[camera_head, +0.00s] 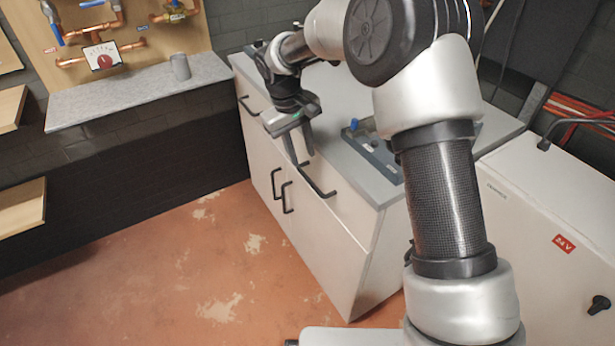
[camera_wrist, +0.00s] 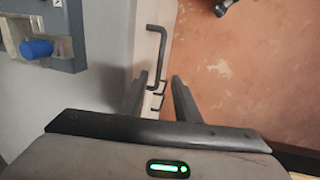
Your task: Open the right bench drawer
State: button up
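The pale bench (camera_head: 388,190) has a right drawer (camera_head: 340,206) at the top of its front, which looks closed. Its black bar handle (camera_head: 318,181) sticks out from the front; it also shows in the wrist view (camera_wrist: 160,52). My gripper (camera_head: 299,154) is open and empty, fingers pointing down, near the bench's front edge and close to the left end of this handle. In the wrist view the handle appears beyond and between the two fingertips (camera_wrist: 160,80). I see no contact with it.
A left drawer handle (camera_head: 249,106) and two door handles (camera_head: 281,190) are on the same front. A grey tray with a blue part (camera_head: 378,158) lies on the bench top. A white 24 V cabinet (camera_head: 540,240) stands at right.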

aim_at(309, 179)
jog(key=f, duration=0.3)
jog(key=d+f+b, duration=0.1)
jog(key=f, duration=0.2)
jog(key=w+f, duration=0.1)
jog(key=f, duration=0.2)
jog(key=shift+d+b, duration=0.25)
jog(key=shift+b, duration=0.05)
grip_shut()
